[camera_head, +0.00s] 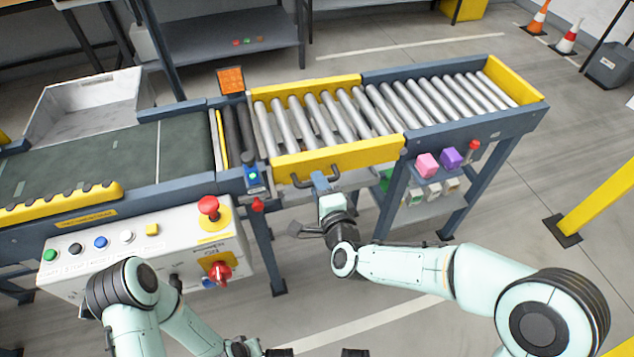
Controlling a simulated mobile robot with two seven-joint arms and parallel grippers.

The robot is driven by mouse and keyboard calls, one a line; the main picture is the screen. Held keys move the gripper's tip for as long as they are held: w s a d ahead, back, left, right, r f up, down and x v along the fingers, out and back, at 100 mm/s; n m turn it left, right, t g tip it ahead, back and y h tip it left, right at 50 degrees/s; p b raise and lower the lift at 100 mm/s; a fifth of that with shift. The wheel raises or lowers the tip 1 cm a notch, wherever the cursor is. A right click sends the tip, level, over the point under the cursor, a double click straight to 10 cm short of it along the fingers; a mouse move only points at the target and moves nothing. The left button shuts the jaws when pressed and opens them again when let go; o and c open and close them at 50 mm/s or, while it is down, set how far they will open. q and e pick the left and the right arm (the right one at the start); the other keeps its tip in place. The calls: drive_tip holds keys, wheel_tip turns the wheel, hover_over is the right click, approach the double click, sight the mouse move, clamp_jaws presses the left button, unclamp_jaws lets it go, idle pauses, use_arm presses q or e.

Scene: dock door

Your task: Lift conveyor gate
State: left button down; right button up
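The conveyor gate (338,150) is the roller section with yellow side rails in the middle of the line. It lies level with the rollers on its right. A dark bar handle (299,183) sticks out from the front of its near rail, toward the left. My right gripper (320,181) is at the handle and covers its middle. Its fingers overlap the bar in the picture, but whether they are closed around it is hidden. My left gripper (317,353) is at the bottom edge, with two dark fingertips apart and nothing seen between them; most of it is cut off.
A control box (140,258) with buttons, a red stop knob (208,206) and a red switch stands at front left. The green belt (110,158) is left of the gate, fixed rollers (440,97) right. Pink (427,165) and purple (451,157) blocks sit below. A yellow post stands right.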

drive_tip(key=shift+x, duration=1.05)
use_arm(q)
drive_tip(key=shift+s+f, duration=0.25)
drive_tip(key=shift+s, duration=0.05)
use_arm(e)
clamp_jaws()
drive_tip(key=shift+r, duration=0.1)
